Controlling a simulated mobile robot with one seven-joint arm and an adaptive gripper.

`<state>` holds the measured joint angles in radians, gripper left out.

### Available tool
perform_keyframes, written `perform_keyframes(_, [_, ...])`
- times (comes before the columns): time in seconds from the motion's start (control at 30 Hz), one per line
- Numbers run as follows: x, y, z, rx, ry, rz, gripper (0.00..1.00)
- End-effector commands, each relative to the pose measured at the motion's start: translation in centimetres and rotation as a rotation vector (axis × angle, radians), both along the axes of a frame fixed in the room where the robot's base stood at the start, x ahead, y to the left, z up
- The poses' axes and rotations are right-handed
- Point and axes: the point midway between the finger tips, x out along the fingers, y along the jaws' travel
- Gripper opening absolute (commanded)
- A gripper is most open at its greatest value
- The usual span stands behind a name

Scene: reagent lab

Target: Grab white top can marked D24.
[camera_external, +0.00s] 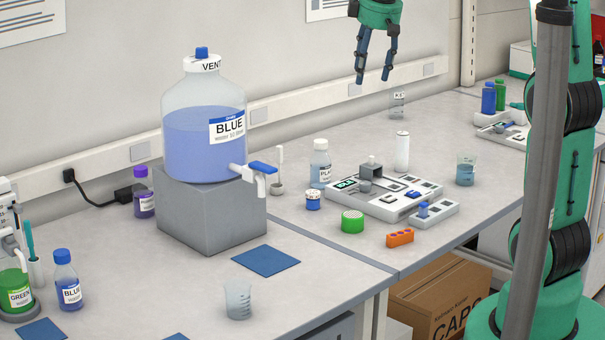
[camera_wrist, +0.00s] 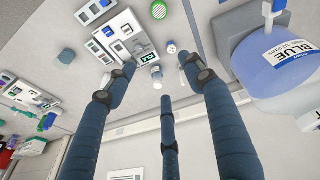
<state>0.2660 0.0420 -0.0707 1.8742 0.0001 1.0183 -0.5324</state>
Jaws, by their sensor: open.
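A small can (camera_external: 313,201) with blue and white on it stands on the bench, left of a white device; its marking is too small to read. In the wrist view, a small round can with a pale top (camera_wrist: 170,47) appears between and beyond my finger tips, and seems to be the same can. My gripper (camera_external: 375,72) is open and empty, high above the back of the bench with its fingers pointing down. It is well apart from the can. In the wrist view its dark blue fingers are spread.
A clear bottle with a white cap (camera_external: 320,164) stands close behind the can. The white device (camera_external: 385,194), a green-topped can (camera_external: 352,221) and an orange block (camera_external: 400,237) are nearby. A large blue-liquid jug (camera_external: 204,125) stands on a grey block (camera_external: 211,212) at left.

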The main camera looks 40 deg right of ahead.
Motion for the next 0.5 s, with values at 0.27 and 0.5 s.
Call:
perform_keyframes(0.27, [5.6, -5.3, -0.4, -0.013, 0.048, 0.045, 0.53])
perform_keyframes(0.5, [9.7, -10.2, -1.9, -0.018, 0.088, 0.087, 0.53])
